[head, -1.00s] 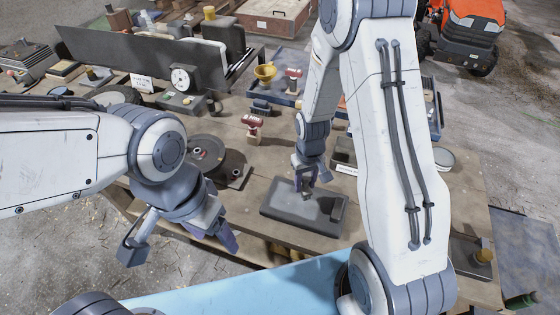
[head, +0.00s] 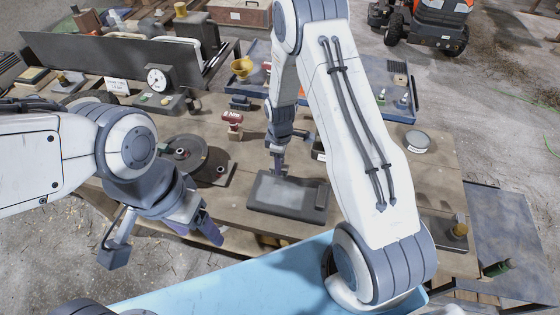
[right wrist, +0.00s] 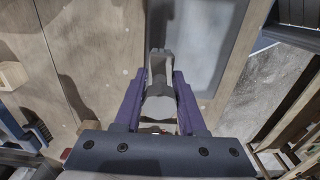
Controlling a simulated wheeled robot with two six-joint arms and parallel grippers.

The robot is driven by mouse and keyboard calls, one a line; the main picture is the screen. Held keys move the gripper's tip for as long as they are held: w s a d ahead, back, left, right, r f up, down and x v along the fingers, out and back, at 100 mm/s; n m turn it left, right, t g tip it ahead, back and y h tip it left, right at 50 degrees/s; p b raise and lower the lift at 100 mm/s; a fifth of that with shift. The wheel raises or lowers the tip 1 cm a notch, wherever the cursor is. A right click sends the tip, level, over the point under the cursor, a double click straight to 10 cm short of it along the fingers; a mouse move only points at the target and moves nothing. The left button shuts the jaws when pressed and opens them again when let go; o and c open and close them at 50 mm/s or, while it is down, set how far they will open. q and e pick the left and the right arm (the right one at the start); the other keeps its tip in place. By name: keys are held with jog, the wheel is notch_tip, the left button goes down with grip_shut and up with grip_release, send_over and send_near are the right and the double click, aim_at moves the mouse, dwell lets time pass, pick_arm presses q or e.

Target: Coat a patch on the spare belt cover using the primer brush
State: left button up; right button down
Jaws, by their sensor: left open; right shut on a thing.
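The spare belt cover, which I take to be the dark grey flat panel (head: 275,198), lies on the wooden bench; its raised block is at its right end. My right gripper (head: 279,166) is above its far left edge, shut on a pale grey piece, probably the primer brush (right wrist: 160,100), between purple fingers in the right wrist view. The bristles cannot be made out, and I cannot tell whether they touch the cover. The cover likely shows there as a grey panel (right wrist: 200,40). My left gripper (head: 204,230) is open and empty over the bench's near left edge.
A dark pulley (head: 185,155) and a red-topped item (head: 232,118) stand left of the cover. A blue tray (head: 385,88) with tools and a round tin (head: 417,141) are at the back right. Bare wood (head: 235,210) shows left of the cover.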

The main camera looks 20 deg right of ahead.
notch_tip(320, 180, down, 4)
jog(key=shift+r+b, duration=0.1)
jog(key=shift+b, duration=1.05)
jog(key=shift+s+a+r+p, duration=0.15)
jog(key=shift+s+a+p, duration=0.1)
jog(key=shift+s, duration=0.15)
jog(key=shift+s+a+r+p, duration=0.1)
jog(key=shift+s+a+r, duration=0.05)
jog(key=shift+s+a, duration=0.5)
jog(key=shift+s, duration=0.3)
jog(key=shift+f, duration=0.4)
jog(key=shift+w+d, duration=0.1)
jog(key=shift+w, duration=0.05)
